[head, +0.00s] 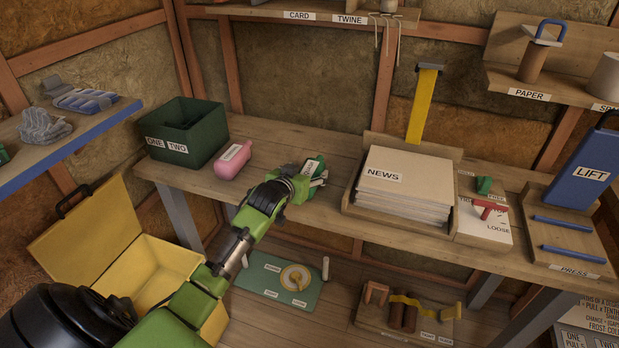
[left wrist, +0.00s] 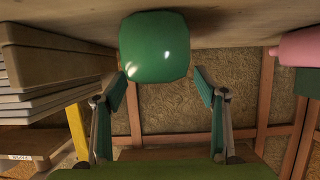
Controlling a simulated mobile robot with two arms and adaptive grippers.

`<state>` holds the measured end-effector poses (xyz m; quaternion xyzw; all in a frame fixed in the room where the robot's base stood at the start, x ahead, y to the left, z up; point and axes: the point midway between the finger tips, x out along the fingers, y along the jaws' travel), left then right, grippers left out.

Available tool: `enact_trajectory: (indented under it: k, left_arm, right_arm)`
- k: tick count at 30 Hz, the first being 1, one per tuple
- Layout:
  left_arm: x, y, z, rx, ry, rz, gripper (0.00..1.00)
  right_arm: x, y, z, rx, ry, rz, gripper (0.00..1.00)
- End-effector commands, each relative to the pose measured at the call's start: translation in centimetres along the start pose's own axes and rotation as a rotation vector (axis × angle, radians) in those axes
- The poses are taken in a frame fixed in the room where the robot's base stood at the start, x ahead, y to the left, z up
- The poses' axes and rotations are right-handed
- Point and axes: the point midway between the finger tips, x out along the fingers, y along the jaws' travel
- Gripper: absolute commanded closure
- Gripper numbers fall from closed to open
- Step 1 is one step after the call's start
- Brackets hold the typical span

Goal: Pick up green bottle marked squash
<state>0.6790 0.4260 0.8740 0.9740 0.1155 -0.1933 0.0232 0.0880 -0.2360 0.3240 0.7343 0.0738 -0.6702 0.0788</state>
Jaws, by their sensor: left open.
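The green bottle (head: 313,164) is on the wooden bench between the pink bottle and the stack of papers. A pale label shows on it, too small to read, and my gripper partly hides it. In the left wrist view its rounded green end (left wrist: 155,45) faces the camera. My left gripper (head: 308,181) is at the bottle's near side. In the left wrist view the gripper (left wrist: 161,84) is open, with one finger at each side of the bottle and a gap to each. My right gripper is not in view.
A pink bottle (head: 233,161) lies to the left, beside a dark green box (head: 205,150) marked ONE and TWO. The NEWS paper stack (head: 405,185) in its wooden tray stands close on the right. An open yellow case (head: 85,235) is below left.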

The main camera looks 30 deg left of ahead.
Motion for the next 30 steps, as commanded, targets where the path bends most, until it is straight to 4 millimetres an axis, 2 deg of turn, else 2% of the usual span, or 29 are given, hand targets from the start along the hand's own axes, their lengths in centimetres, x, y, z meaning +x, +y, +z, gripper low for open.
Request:
enact_trajectory:
  k: [6, 10, 21, 25, 30]
  left_arm:
    - [2.7, 0.1, -0.9, 0.0, -0.001, -0.001, 0.35]
    - [4.0, 0.2, -0.8, 0.001, -0.001, 0.0, 0.35]
    - [4.6, 0.2, -0.7, 0.001, -0.001, 0.001, 0.35]
    - [4.6, 0.2, -0.7, 0.001, -0.001, 0.001, 0.69]
    - [4.6, 0.2, -0.7, 0.001, 0.0, 0.001, 0.7]
  right_arm:
    - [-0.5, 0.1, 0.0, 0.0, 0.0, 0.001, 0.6]
    - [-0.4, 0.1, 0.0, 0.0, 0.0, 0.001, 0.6]
    - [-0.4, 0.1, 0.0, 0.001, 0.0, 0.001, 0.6]
    - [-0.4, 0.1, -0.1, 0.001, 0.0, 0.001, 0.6]
    - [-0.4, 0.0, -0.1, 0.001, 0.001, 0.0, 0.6]
